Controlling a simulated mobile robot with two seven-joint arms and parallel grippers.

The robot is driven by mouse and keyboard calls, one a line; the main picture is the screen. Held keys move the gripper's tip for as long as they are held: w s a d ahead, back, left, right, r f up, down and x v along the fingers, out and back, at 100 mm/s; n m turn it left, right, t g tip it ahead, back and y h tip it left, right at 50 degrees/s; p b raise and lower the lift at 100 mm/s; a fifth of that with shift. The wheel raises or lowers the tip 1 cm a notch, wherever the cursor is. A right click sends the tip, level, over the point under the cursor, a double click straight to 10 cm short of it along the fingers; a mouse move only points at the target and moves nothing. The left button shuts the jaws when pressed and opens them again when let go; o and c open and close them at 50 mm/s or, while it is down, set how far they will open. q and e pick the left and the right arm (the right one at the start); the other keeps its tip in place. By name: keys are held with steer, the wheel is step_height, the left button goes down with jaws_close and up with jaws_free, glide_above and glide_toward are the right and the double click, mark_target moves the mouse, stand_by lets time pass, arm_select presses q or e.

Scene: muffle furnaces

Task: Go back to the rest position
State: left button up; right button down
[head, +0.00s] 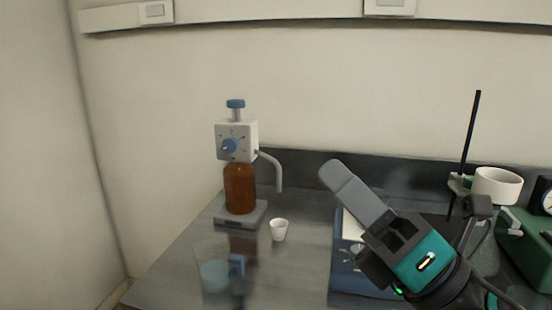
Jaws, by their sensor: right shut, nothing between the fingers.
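My right gripper (345,182) comes in from the lower right, its grey fingers together and empty, pointing up and left over the bench. Its teal and black body hides part of a blue box-like thing (345,278) behind it. My left gripper is not in the picture. The grey bench top (180,272) lies below, and the gripper appears apart from the things on it.
A brown bottle (240,188) with a white dispenser head stands on a grey base. A small white cup (279,230) and a clear beaker (214,275) stand nearby. At right are a black rod stand (470,135), a white bowl (497,185) and a green device (523,250).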

steer(key=w+d+f+m+t+h, duration=0.25)
steer(key=d+f+m+h, duration=0.5)
steer(key=m, duration=0.55)
steer(key=w+d+f+m+t+h, duration=0.2)
steer(key=w+d+f+m+h, duration=0.15)
steer(key=f+m+h, duration=0.65)
steer(key=s+d+f+m+g+h, duration=0.2)
steer(key=s+f+m+g, duration=0.2)
steer(key=f+m, duration=0.15)
steer(key=s+d+f+m+g+h, duration=0.1)
steer(key=s+f+m+g+h, duration=0.15)
steer(key=f+m+g, duration=0.35)
steer(key=s+f+m+g+y, duration=0.25)
steer(key=s+f+g, duration=0.25)
steer(key=s+f, duration=0.65)
steer(key=w+a+f+t+y, duration=0.1)
steer(key=w+a+f+t, duration=0.2)
steer(key=w+f+t, duration=0.2)
step_height(320, 180, down, 3)
steer(key=shift+w+a+r+t, duration=0.15)
steer(key=shift+r+t, duration=0.05)
steer(key=shift+t, duration=0.75)
